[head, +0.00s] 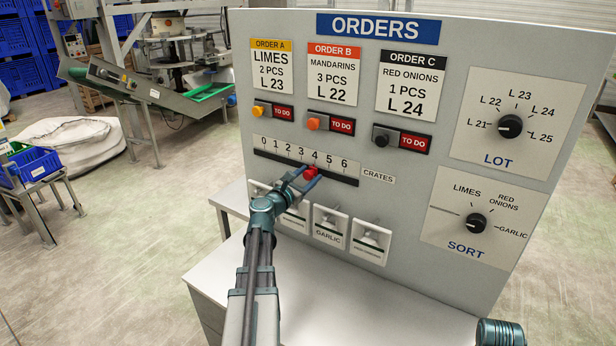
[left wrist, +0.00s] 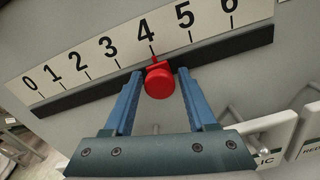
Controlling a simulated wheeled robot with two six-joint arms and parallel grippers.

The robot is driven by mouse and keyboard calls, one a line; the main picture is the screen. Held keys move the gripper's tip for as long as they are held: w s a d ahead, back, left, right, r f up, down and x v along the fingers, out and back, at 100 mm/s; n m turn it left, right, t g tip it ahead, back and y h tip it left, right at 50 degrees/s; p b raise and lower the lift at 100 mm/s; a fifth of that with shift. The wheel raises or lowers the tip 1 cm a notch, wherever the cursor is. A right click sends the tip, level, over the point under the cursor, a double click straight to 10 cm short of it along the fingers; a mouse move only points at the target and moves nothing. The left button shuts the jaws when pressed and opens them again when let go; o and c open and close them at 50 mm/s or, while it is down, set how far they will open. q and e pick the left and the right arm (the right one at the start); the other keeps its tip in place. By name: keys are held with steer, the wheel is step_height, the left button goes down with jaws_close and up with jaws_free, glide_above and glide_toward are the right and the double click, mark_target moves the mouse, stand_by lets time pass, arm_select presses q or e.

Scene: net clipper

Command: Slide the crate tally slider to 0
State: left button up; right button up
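The crate tally slider has a red knob (head: 311,173) in a dark slot (head: 275,159) under a white scale marked 0 to 6. The knob's pointer stands at 4, which the left wrist view shows clearly on the red knob (left wrist: 158,82). My left gripper (head: 300,181) is at the knob. In the left wrist view the fingers of my left gripper (left wrist: 160,85) are open, one on each side of the knob, with a small gap visible on both sides. My right gripper is not in view.
The grey ORDERS panel (head: 450,50) carries order cards, TO DO buttons, a LOT dial (head: 510,126) and a SORT dial (head: 475,223). Below the slider are several labelled white switch holders (head: 330,226). A light bench (head: 330,300) lies in front of the panel.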

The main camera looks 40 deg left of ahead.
arm_select(q)
jaws_close()
stand_by(1.1)
